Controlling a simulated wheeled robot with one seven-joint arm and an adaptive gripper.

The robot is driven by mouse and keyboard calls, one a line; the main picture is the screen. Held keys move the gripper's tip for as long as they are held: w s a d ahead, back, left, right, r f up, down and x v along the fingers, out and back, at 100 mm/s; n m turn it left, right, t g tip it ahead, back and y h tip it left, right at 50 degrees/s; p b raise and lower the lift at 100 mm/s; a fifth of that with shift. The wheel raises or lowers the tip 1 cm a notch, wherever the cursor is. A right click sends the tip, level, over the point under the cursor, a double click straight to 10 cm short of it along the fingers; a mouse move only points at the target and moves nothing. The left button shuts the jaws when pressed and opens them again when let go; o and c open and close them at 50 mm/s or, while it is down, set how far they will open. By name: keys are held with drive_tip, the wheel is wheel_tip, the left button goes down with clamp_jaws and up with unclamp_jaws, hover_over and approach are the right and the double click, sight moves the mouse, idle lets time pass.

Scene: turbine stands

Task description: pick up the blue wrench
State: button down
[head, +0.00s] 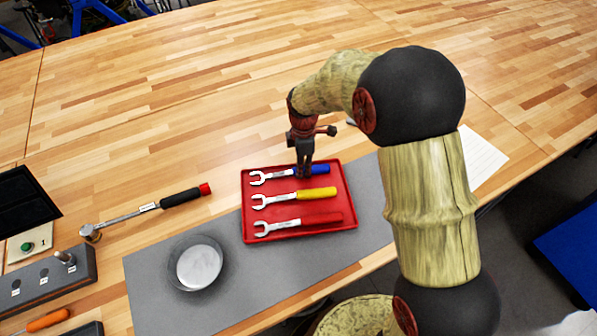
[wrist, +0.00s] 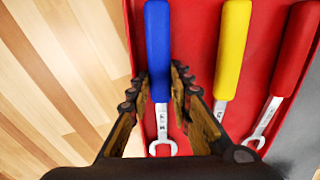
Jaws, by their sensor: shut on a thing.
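The blue wrench (head: 312,170) lies in the red tray (head: 300,236), at its far side, with its open jaw to the left. In the wrist view the blue handle (wrist: 158,50) points up and the silver shaft runs down between my fingers. My gripper (head: 304,174) is over the wrench from above. In the wrist view my gripper (wrist: 162,85) has a finger on each side of it, shut on it near where handle meets shaft. I cannot tell any gap between the wrench and the tray floor.
The yellow wrench (head: 315,194) and red wrench (head: 320,219) lie beside it in the same tray. A round dish (head: 199,266) sits on the grey mat (head: 150,285). A hammer-like tool (head: 180,197) lies at the left. The far tabletop is clear.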

drive_tip(key=shift+r, duration=0.45)
wheel_tip(320, 180, up, 2)
drive_tip(key=shift+r+p, duration=0.1)
drive_tip(key=shift+p, duration=0.4)
drive_tip(key=s+a+r+p, duration=0.2)
drive_tip(key=s+a+r, duration=0.2)
drive_tip(key=s+r, duration=0.6)
drive_tip(key=s, duration=0.3)
drive_tip(key=shift+s, duration=0.25)
drive_tip(key=c, duration=2.2)
unclamp_jaws()
clamp_jaws()
